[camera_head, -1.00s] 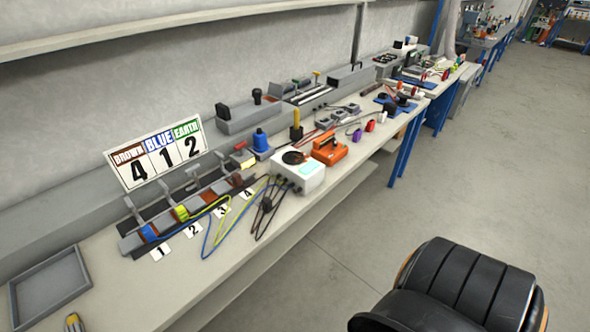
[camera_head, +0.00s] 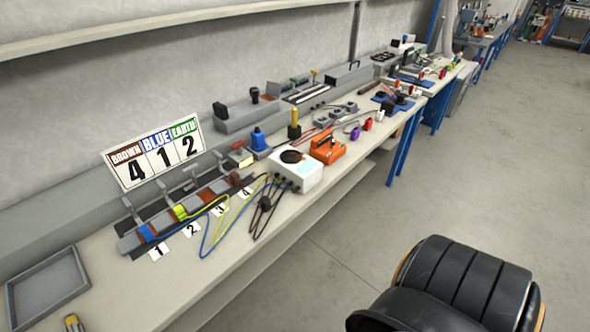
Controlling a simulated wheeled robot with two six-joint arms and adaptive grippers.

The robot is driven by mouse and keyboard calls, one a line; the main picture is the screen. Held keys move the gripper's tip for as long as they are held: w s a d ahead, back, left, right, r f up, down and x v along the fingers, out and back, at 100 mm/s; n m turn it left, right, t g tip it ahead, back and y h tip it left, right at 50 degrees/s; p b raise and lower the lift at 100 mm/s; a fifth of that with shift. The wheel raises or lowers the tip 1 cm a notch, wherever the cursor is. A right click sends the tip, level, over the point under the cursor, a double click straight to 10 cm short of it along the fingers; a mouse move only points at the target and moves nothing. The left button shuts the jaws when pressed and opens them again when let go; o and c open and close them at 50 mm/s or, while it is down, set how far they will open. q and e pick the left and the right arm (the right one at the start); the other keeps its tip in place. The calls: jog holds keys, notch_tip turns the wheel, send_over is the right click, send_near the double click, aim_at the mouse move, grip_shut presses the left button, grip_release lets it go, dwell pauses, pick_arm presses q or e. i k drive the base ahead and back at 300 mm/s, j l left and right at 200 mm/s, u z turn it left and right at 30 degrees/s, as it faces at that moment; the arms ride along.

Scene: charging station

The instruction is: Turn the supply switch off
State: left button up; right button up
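No part is clearly recognisable as the supply switch at this distance. A white box (camera_head: 297,178) with a round black top and dark sockets on its front stands on the bench, with cables running to it. Left of it is a grey terminal block (camera_head: 190,207) with raised levers and blue, yellow-green and brown wires, above number cards 1 to 4. A small box with a yellow label (camera_head: 246,161) sits between them, its details too small to tell. Behind stands a sign (camera_head: 153,155) reading brown 4, blue 1, earth 2. Neither gripper is in view.
An orange device (camera_head: 327,147), a blue item (camera_head: 258,140) and a yellow-handled tool (camera_head: 294,125) crowd the bench around the white box. An empty grey tray (camera_head: 47,288) lies at the near left. A black ridged, seat-like object (camera_head: 450,290) stands on the floor, lower right. The floor between is clear.

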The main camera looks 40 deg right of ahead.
aim_at(237, 145)
jog(key=i+l+z, duration=0.15)
jog(key=z, duration=0.3)
jog(key=i+l+z, duration=0.1)
jog(key=i+z, duration=0.15)
jog(key=z, duration=0.15)
